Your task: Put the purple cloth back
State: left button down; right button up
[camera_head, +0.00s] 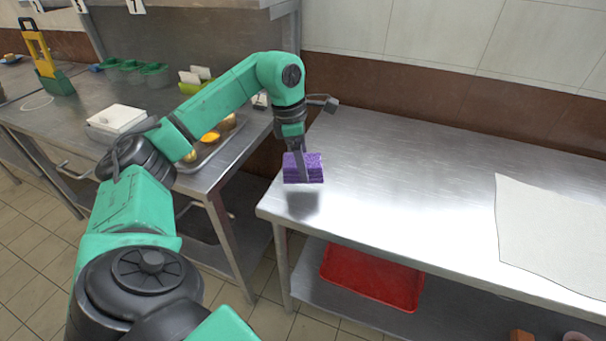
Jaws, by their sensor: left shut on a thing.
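The purple cloth (314,169) is a small folded block near the left end of the steel table (400,185). My left gripper (303,168) points down and is shut on the cloth, with a finger across its near face. A dark shadow or reflection shows on the tabletop just below the cloth, which seems to be held a little above the surface. The far finger is hidden by the cloth. My right gripper is not in view.
A pale sheet (545,230) lies at the table's right; the middle is clear. A red tray (372,277) sits on the lower shelf. The left counter holds a tray of food (210,150), a white box (116,118), green containers (133,71) and a yellow-handled tool (38,50).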

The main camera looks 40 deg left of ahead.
pick_arm(q)
notch_tip(320, 180, down, 5)
jog(key=shift+r, duration=0.15)
grip_release()
jog(key=r, duration=0.4)
jog(key=s+a+r, duration=0.1)
jog(key=r, duration=0.3)
jog(key=r+p, duration=0.1)
jog(key=r, duration=0.3)
jog(key=shift+s+a, duration=0.2)
jog(key=shift+a, duration=0.1)
jog(key=shift+f, duration=0.15)
